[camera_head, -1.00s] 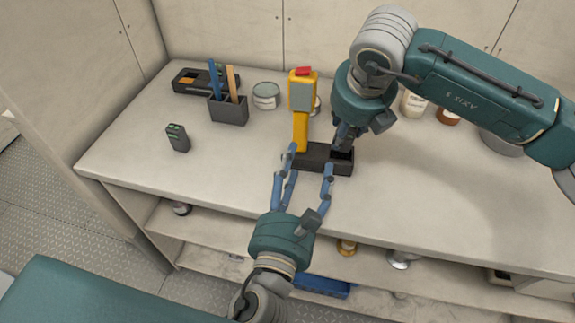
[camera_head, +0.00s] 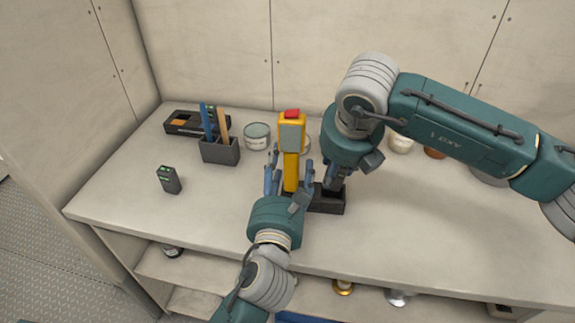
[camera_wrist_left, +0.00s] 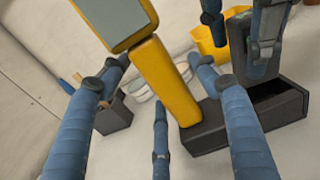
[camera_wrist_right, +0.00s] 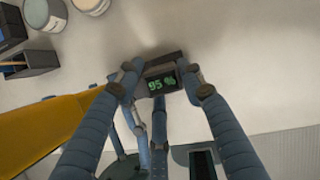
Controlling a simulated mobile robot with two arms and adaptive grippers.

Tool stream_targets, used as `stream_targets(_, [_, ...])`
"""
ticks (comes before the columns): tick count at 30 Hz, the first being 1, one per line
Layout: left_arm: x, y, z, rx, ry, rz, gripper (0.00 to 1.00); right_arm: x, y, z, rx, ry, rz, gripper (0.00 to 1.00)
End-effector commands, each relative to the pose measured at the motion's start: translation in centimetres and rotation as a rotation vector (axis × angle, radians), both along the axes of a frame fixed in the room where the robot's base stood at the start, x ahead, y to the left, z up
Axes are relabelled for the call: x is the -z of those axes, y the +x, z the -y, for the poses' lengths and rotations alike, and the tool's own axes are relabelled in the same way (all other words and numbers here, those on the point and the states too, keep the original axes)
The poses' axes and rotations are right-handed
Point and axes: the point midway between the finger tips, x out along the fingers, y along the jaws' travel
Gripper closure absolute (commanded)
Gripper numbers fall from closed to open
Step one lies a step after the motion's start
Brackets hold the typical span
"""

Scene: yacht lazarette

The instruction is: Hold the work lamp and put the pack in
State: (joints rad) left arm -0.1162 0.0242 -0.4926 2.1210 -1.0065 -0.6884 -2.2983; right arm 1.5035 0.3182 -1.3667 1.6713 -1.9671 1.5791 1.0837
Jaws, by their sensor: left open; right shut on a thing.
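The yellow work lamp (camera_head: 291,168) with a grey panel and red top stands upright. It rises from the left part of a long black base (camera_head: 327,203). The left wrist view shows an open hollow in the base (camera_wrist_left: 283,103) on its right. My left gripper (camera_head: 289,170) is open, its fingers on either side of the lamp's handle, not closed on it. My right gripper (camera_head: 334,184) is over the right part of the base. It is shut on a dark pack (camera_wrist_right: 160,83) reading "95 %", apparently above the hollow; the exact gap is unclear.
A small dark block with green marks (camera_head: 169,180) stands at the left of the bench (camera_head: 120,200). Behind are a pen holder (camera_head: 220,151), a black tray-like case (camera_head: 185,122) and a round tin (camera_head: 257,136). The front left of the bench is clear.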

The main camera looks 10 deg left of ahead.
Motion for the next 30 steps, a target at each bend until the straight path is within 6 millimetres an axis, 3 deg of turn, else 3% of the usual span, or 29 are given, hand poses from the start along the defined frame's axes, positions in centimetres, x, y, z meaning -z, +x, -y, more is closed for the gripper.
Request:
stream_targets(10, [0.02, 0.45, -0.03, 0.0, -0.001, -0.001, 0.39, -0.04, 0.01, -0.01, 0.0, 0.0, 0.001, 0.91])
stream_targets(20, [0.02, 0.43, -0.04, 0.0, -0.001, -0.001, 1.0, -0.04, 0.01, -0.01, 0.0, 0.0, 0.001, 0.91])
stream_targets(30, [0.03, 0.43, -0.04, 0.0, -0.001, -0.001, 1.0, -0.04, 0.01, -0.01, 0.0, 0.0, 0.001, 0.91])
